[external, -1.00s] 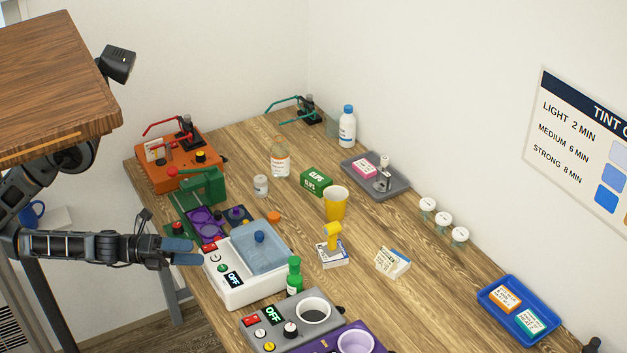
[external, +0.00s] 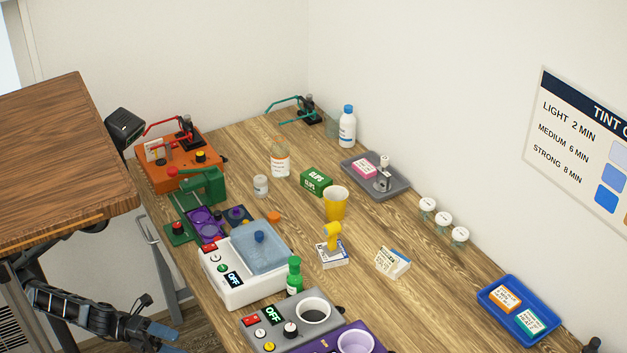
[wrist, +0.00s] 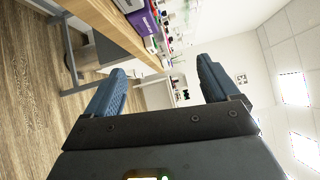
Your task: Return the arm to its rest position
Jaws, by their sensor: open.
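My gripper (external: 165,334) is at the lower left of the external view, below the tabletop and left of the workbench (external: 190,290). My arm (external: 75,308) reaches down and forward beneath the brown wooden top. In the wrist view my gripper (wrist: 160,88) shows its two blue-padded fingers spread wide with nothing between them. Past the fingers are the bench edge, the floor and the far wall.
The bench holds a white bath marked OFF (external: 250,268), a grey heater (external: 290,325), a green press (external: 205,186), an orange unit (external: 165,172), a yellow cup (external: 336,205) and a blue tray (external: 484,292). A metal bench leg (external: 165,270) stands near my gripper.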

